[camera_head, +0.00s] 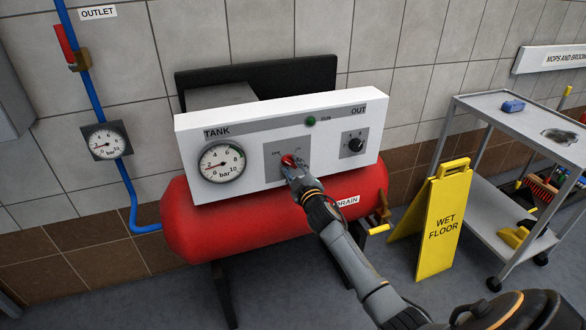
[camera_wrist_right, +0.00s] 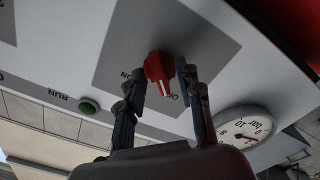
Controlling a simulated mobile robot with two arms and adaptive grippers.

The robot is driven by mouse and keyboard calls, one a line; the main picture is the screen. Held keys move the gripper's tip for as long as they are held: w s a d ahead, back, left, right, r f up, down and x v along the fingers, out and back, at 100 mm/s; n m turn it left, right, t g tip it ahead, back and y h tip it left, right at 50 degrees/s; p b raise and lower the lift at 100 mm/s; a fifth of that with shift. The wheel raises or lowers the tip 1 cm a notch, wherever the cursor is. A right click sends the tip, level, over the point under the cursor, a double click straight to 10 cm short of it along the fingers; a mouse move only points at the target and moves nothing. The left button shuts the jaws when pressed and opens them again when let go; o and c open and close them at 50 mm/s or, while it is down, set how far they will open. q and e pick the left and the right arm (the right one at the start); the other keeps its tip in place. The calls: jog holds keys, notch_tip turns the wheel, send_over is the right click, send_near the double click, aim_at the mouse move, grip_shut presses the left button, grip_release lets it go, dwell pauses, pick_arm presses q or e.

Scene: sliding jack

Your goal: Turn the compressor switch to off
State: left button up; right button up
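The compressor switch is a red knob (camera_head: 288,160) on a grey plate (camera_head: 272,172) in the white panel. In the right wrist view the red knob (camera_wrist_right: 159,68) has a white mark that points towards the OFF label (camera_wrist_right: 173,97); the ON label is to the left, partly hidden. My right gripper (camera_head: 292,168) is at the knob. In the wrist view its two fingers (camera_wrist_right: 166,80) are apart, one on each side of the knob, with small gaps seeming to show. Whether either finger touches it is unclear. My left gripper is not in view.
The panel has a tank gauge (camera_head: 222,163), a green RUN light (camera_head: 311,121) and a black OUT knob (camera_head: 356,145). The red tank (camera_head: 190,225) is below. A yellow wet floor sign (camera_head: 446,222) and a grey cart (camera_head: 480,104) stand right.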

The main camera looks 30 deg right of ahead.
jog(key=v, duration=1.2)
dwell(0.4)
jog(key=s+a+f+m+g+y, duration=0.1)
jog(key=s+a+f+g, duration=0.2)
jog(key=f, duration=0.9)
jog(key=s+a+f+g+y, duration=0.1)
jog(key=s+f+g, duration=0.1)
jog(key=s+f, duration=0.65)
jog(key=s+a+f+m+g+y, duration=0.1)
jog(key=a+f+g, duration=0.2)
jog(key=f, duration=1.1)
jog(key=s+a+f+g, duration=0.2)
jog(key=s+f, duration=0.4)
jog(key=s, duration=0.6)
jog(key=s+a+f+m+g+y, duration=0.1)
jog(key=s+a+f+g, duration=0.2)
jog(key=s+f, duration=0.4)
jog(key=s+a+f+m+g, duration=0.1)
jog(key=s+a+f+g, duration=0.2)
jog(key=s, duration=1.4)
notch_tip(320, 180, down, 4)
jog(key=shift+s+a+f+p, duration=0.1)
jog(key=shift+s+a+p, duration=0.3)
jog(key=shift+a, duration=0.3)
